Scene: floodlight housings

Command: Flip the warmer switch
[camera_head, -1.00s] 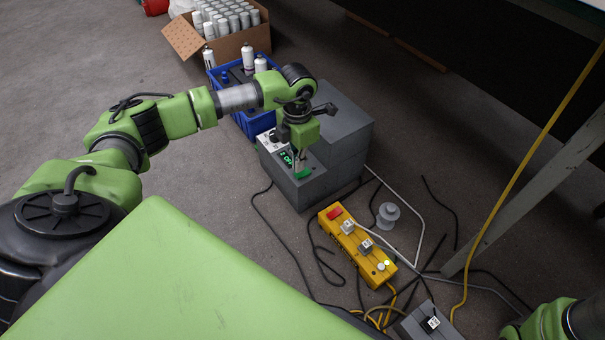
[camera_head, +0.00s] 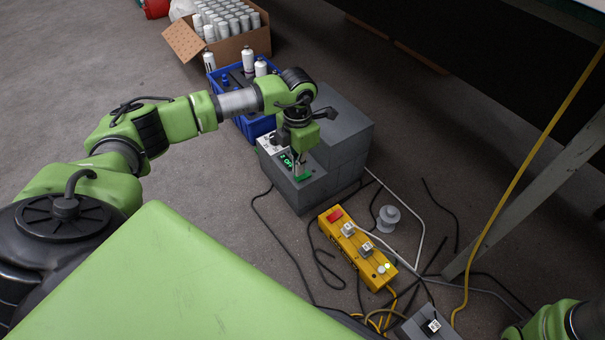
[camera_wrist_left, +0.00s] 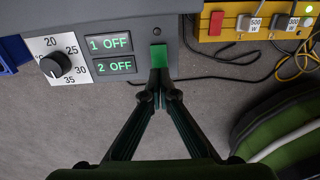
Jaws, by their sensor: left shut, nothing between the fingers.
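The warmer is a grey box (camera_head: 338,138) on the floor. In the left wrist view its panel shows a dial (camera_wrist_left: 54,65) with numbers 20 to 35, two displays (camera_wrist_left: 111,55) reading "1 OFF" and "2 OFF", and a green switch (camera_wrist_left: 158,56) to their right. My left gripper (camera_wrist_left: 159,74) is shut and empty, its fingertips at the lower part of the green switch; whether they touch it I cannot tell. In the head view the left gripper (camera_head: 299,172) is over the front of the warmer. My right gripper is not in view.
A yellow power strip (camera_head: 357,248) with a red switch and plugs lies right of the warmer, cables around it. A grey spool (camera_head: 388,217) stands nearby. A blue crate (camera_head: 250,122) and a carton of cans (camera_head: 203,38) stand behind. A table leg is at right.

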